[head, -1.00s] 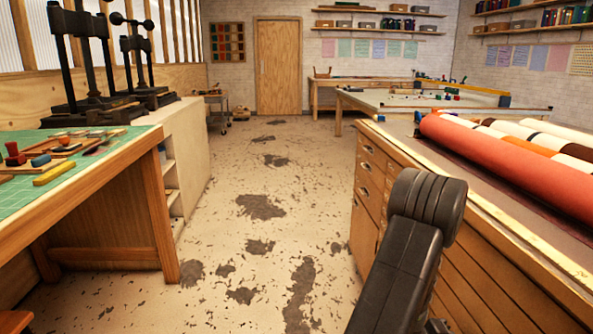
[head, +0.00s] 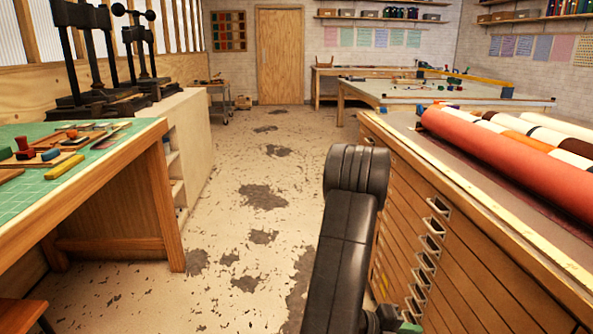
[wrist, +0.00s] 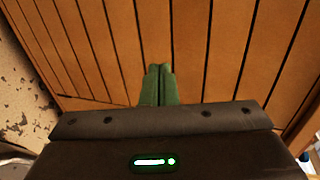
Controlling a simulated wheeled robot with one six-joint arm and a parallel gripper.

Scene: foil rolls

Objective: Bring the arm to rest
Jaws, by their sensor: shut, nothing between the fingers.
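My gripper (wrist: 159,70) shows in the wrist view as two green fingers pressed together, with nothing between them. The fingers point at the wooden drawer fronts (wrist: 210,50) of the cabinet, and I cannot tell how far apart they are. In the head view my black arm (head: 345,240) stands in front of the left side of the drawer cabinet (head: 450,230). A bit of green at the bottom, beside the arm, is partly hidden.
Foil rolls (head: 500,150) lie on the cabinet top at the right. A workbench (head: 90,190) with a green mat and tools stands at the left. Black presses (head: 110,80) stand behind it. The floor aisle (head: 255,200) between bench and cabinet is clear.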

